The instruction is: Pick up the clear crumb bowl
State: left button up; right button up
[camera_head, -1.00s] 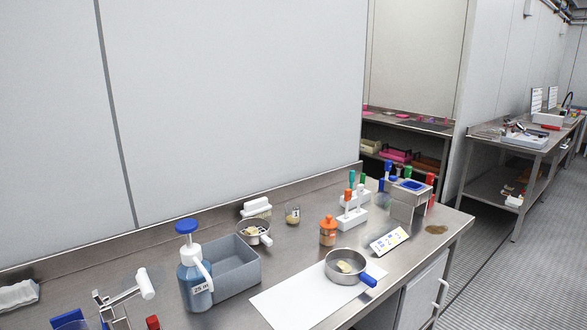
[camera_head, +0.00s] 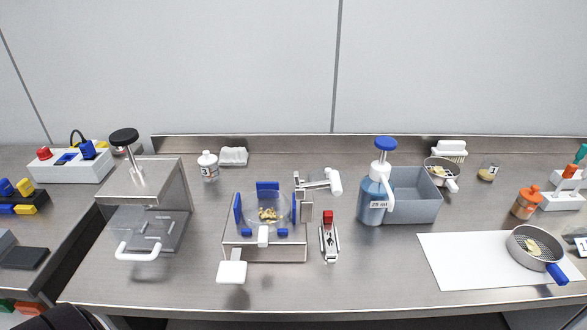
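A clear bowl (camera_head: 282,208) with yellowish crumbs (camera_head: 267,214) in it sits in a metal fixture (camera_head: 265,248) near the middle of the bench. Blue pads (camera_head: 238,214) stand around the bowl on the fixture. A white lever handle (camera_head: 321,185) is at the fixture's right side, and a white paddle (camera_head: 232,271) sticks out at its front. Neither of my grippers shows in the head view. Dark parts at the bottom edge look like my own arms.
A metal press (camera_head: 150,195) with a black knob stands left of the fixture. A red-tipped tool (camera_head: 329,240), a blue pump bottle (camera_head: 372,200) and a grey bin (camera_head: 410,195) stand to the right. A sieve (camera_head: 532,245) lies on a white sheet (camera_head: 455,265).

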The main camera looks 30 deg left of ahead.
aim_at(265, 212)
jog(key=j+u, duration=0.1)
jog(key=u, duration=0.65)
jog(key=j+u, duration=0.1)
jog(key=u, duration=0.25)
jog(key=i, duration=0.05)
